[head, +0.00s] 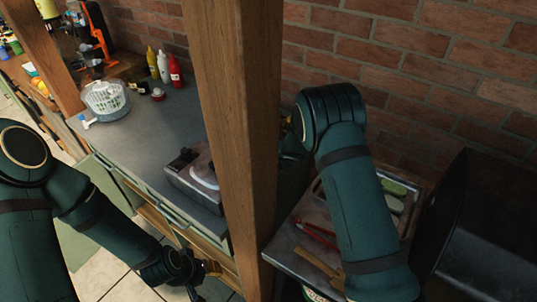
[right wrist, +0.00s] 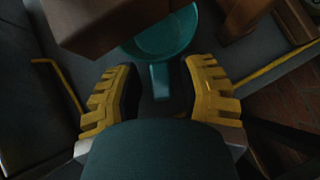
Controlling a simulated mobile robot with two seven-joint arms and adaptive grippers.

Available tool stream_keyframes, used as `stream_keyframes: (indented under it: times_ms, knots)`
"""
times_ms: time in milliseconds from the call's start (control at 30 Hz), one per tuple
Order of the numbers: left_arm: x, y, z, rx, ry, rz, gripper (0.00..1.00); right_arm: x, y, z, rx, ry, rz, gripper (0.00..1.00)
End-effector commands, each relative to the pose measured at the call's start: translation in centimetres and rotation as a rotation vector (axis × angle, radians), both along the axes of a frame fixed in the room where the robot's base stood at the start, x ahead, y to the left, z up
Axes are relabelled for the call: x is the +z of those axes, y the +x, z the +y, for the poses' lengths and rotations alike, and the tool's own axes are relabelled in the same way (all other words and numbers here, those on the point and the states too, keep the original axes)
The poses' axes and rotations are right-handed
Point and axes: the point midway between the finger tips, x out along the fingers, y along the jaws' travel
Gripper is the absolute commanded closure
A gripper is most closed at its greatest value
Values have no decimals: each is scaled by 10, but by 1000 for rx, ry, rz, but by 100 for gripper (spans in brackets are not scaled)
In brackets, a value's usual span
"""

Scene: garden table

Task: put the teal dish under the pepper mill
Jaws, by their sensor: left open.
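The teal dish (right wrist: 160,42) shows in the right wrist view, round with a short handle (right wrist: 160,80) pointing toward my gripper. A brown wooden piece covers its upper left part. My right gripper (right wrist: 160,92) has its yellow fingers apart, one on each side of the handle, with gaps between. In the head view the right gripper is hidden behind the wooden post. My left gripper (head: 197,272) is open and low, in front of the cabinet drawers, away from the dish. I cannot make out a pepper mill for certain in either view.
A thick wooden post (head: 238,130) stands between the grey counter (head: 160,125) and the side shelf (head: 285,245). A black box (head: 480,220) stands at right. The counter's middle is clear.

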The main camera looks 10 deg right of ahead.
Motion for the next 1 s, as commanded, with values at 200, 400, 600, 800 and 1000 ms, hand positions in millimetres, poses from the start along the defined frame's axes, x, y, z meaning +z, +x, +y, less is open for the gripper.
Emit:
stream_keyframes:
  times_ms: [200, 400, 600, 800, 1000]
  knots:
    - [5, 0, 0, 0, -1, 0, 59, 4, 0, 0, 0, 0, 0, 61]
    - [1, 0, 0, 0, -1, 0, 59, 25, -20, -8, 0, 1, -2, 61]
    - [-2, 0, 0, 0, 0, 0, 59, 55, -47, -20, -1, 1, -3, 61]
    - [-2, 0, 0, 0, 0, 0, 59, 77, -68, -28, -1, 1, -2, 61]
    - [-3, 0, 0, 0, 0, 0, 59, 86, -78, -31, 1, 1, -1, 61]
